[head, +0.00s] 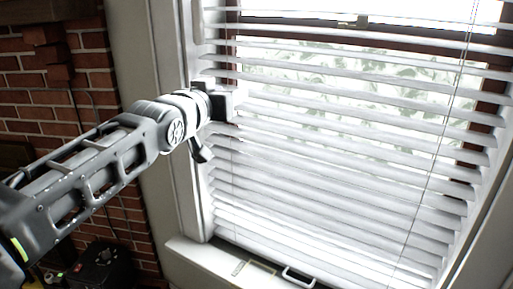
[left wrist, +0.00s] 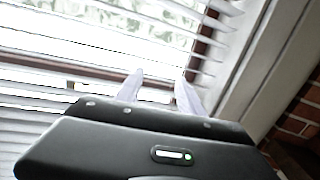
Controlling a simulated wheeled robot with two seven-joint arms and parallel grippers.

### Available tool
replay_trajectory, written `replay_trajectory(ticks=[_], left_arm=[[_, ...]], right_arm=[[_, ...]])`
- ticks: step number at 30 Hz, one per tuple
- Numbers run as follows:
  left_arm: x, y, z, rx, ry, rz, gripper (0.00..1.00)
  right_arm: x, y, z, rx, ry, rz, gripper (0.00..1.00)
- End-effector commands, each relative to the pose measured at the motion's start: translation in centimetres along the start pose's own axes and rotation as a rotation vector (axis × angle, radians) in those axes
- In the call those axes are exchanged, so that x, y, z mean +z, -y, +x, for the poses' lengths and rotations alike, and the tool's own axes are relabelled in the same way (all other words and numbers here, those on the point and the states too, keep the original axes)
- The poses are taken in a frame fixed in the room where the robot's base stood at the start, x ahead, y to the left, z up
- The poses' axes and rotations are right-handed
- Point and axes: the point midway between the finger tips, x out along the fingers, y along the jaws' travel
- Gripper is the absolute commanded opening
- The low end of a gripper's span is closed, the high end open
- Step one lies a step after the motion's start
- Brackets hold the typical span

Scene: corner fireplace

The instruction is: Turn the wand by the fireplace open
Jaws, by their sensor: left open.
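White horizontal blinds (head: 330,150) hang in the window, with slats tilted so that bright foliage shows between them. They also fill the left of the left wrist view (left wrist: 60,65). I cannot make out the wand clearly; the left side of the blinds is partly hidden behind my arm. My left gripper (head: 215,120) is at the left edge of the blinds, close in front of the slats. In the left wrist view its two pale fingers (left wrist: 160,92) stand apart, with nothing clearly seen between them. My right gripper is not in view.
A thin cord (head: 441,140) hangs on the right side of the blinds. The white window frame (head: 190,200) and sill (head: 205,262) border the window. A red brick wall (head: 95,75) stands at the left, with a dark object (head: 100,265) low beside it.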

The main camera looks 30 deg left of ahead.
Motion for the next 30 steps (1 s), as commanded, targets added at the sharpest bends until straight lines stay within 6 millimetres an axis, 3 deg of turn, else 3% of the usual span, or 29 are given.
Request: replay_trajectory(ticks=[18, 24, 30], left_arm=[[11.4, -3.4, 5.4, 0.077, 0.146, -0.059, 0.45], [13.5, -4.0, 6.0, 0.088, 0.172, -0.070, 0.45], [14.1, -4.2, 6.2, 0.091, 0.179, -0.073, 0.45]], right_arm=[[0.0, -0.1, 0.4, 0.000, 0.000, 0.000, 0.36], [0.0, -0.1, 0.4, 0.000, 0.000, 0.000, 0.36], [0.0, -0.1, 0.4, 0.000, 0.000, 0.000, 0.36]])
